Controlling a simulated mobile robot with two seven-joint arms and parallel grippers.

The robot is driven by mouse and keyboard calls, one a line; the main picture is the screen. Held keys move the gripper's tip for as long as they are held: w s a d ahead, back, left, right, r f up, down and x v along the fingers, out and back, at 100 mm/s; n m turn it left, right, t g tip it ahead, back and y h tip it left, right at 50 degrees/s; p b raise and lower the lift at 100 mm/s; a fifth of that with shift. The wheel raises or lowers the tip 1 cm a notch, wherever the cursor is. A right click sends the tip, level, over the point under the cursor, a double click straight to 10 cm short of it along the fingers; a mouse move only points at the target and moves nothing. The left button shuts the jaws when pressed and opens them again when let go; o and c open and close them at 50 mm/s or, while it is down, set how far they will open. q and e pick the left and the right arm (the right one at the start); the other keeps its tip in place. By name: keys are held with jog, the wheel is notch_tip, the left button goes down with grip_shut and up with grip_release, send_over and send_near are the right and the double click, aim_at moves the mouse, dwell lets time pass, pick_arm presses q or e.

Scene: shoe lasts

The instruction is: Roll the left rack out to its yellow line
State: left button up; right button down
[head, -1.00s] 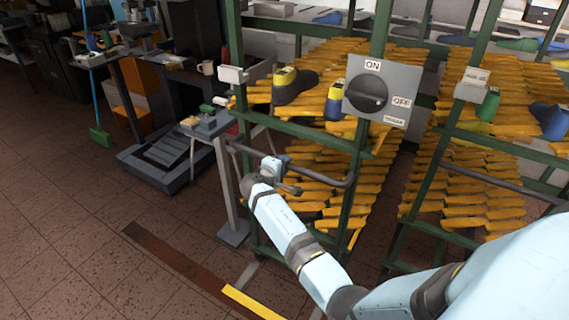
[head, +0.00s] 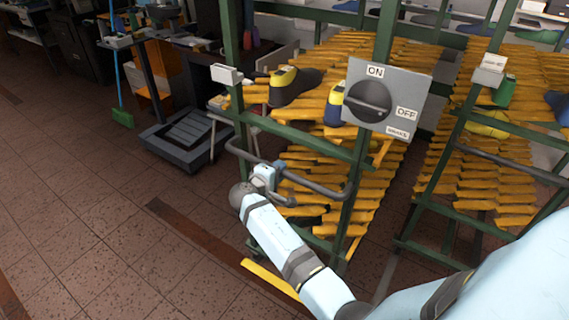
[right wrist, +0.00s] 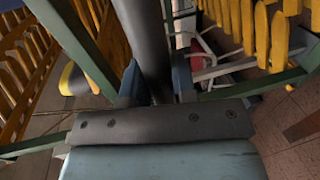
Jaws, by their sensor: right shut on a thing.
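The left rack (head: 362,185) is a green frame with tiers of orange-yellow slats and a grey push bar (head: 325,190) across its front. My right gripper (head: 268,178) is shut on the left part of that bar; the right wrist view shows the dark bar (right wrist: 148,40) between its blue fingers (right wrist: 157,92). The yellow line (head: 268,279) lies on the floor close to the rack's lower front, partly behind my right arm. A brake switch (head: 368,101) marked ON and OFF is on the rack's front. The rack's wheels are hidden. My left gripper is out of view.
A second green rack (head: 490,185) stands at the right, with a narrow gap between. A dark platform (head: 188,140) and a green broom (head: 122,117) stand behind at the left. The tiled floor at the front left is clear, with a brown strip (head: 200,240).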

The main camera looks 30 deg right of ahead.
jog(key=shift+s+a+f, duration=0.1)
jog(key=shift+s+a, duration=0.05)
jog(key=shift+a, duration=0.15)
jog(key=shift+f, duration=0.1)
jog(key=c, duration=0.9)
grip_release()
jog(key=shift+a, duration=0.15)
jog(key=shift+c, duration=0.2)
